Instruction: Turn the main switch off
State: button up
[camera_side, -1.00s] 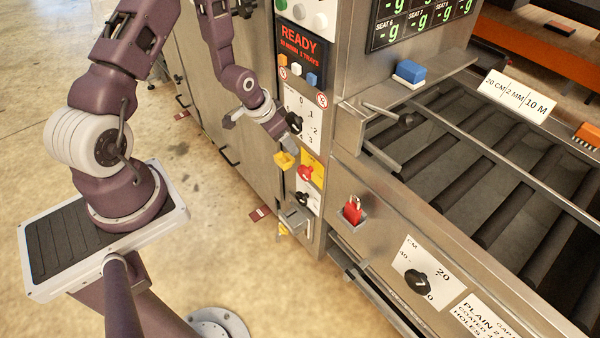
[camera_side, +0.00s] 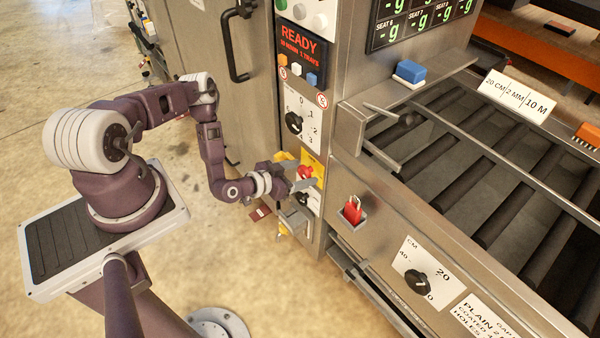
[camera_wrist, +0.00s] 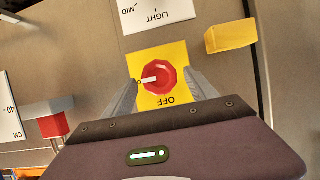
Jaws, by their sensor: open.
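The main switch is a red rotary knob (camera_side: 306,173) on a yellow plate (camera_side: 318,166) on the machine's front panel. In the wrist view the red knob (camera_wrist: 167,78) sits on the yellow plate (camera_wrist: 172,52), with "OFF" printed upside down below it. The knob's white pointer points left in that view, not at OFF. My gripper (camera_side: 295,174) is open at the switch, one finger to each side of the knob. In the wrist view the fingers of my gripper (camera_wrist: 160,77) flank it with small gaps; contact is hard to tell.
A yellow block (camera_wrist: 230,36) sticks out close beside the plate. A black dial (camera_side: 294,123) is above the switch and a "LIGHT" plate (camera_wrist: 158,14) adjoins it.

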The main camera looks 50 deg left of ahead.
jog(key=c, duration=1.3)
jog(key=n+h, duration=0.2)
jog(key=n, duration=0.1)
jog(key=shift+a+f, duration=0.1)
jog(key=shift+a, duration=0.2)
jog(key=n+h, duration=0.2)
jog(key=n, duration=0.1)
jog(key=shift+a+f+t, duration=0.15)
jog(key=shift+t, duration=0.15)
jog(key=n, duration=0.1)
jog(key=n+h, duration=0.1)
jog(key=n+t+h, duration=0.1)
jog(key=n, duration=0.1)
jog(key=shift+f, duration=0.25)
jog(key=shift+a+f+n+t+h, duration=0.1)
jog(key=shift+n+t+h, duration=0.2)
jog(key=shift+n, duration=0.55)
jog(key=shift+f+n+t+h, duration=0.15)
jog(key=shift+n+t, duration=0.25)
jog(key=shift+n, duration=0.45)
jog(key=shift+r, duration=0.15)
